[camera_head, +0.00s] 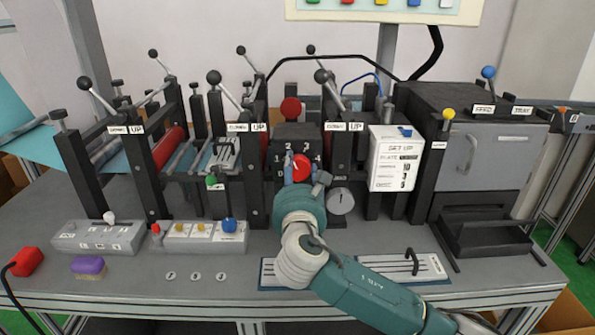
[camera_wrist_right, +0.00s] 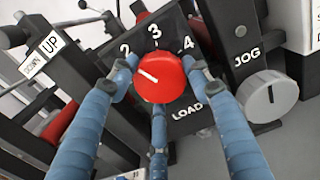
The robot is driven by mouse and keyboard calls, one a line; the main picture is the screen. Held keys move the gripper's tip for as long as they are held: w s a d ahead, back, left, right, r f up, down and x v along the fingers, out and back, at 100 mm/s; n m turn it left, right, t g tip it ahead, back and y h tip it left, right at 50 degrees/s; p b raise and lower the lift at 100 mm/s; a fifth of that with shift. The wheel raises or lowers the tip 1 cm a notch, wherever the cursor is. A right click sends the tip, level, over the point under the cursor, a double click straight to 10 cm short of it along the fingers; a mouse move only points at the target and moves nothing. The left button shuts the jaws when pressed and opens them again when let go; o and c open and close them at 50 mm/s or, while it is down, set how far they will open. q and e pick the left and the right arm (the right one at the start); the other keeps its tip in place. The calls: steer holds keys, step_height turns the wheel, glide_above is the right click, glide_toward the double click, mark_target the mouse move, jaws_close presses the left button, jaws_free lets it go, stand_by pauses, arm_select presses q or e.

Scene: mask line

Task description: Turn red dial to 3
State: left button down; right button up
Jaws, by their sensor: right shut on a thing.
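The red dial (camera_head: 302,168) sits on a black panel in the middle of the machine, and the right wrist view shows it close up (camera_wrist_right: 165,85). Labels 2, 3 and 4 and the word LOAD surround it. In the wrist view its white mark points up and left, roughly toward the 2. My right gripper (camera_head: 299,181) is at the dial. Its blue fingers (camera_wrist_right: 160,88) are closed around the dial's rim from both sides, with a third finger below. The fingers hide part of the panel. My left gripper is not in view.
A grey JOG knob (camera_wrist_right: 268,96) is right of the dial; it also shows in the head view (camera_head: 341,201). A red round knob (camera_head: 291,108) stands above the dial. Black posts with levers (camera_head: 262,150) flank it. A SET UP card (camera_head: 397,160) hangs to the right.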

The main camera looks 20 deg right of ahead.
steer(key=shift+f+m+p, duration=0.2)
steer(key=shift+m+p, duration=0.15)
steer(key=shift+m, duration=0.25)
steer(key=m+p, duration=0.1)
steer(key=m, duration=0.1)
steer(key=shift+f+m, duration=0.1)
steer(key=shift+m, duration=1.4)
steer(key=shift+a+f+m+p, duration=0.1)
steer(key=shift+m+p, duration=0.3)
steer(key=shift+m, duration=1)
steer(key=o, duration=1.1)
steer(key=shift+w+a, duration=0.1)
steer(key=shift+r, duration=0.2)
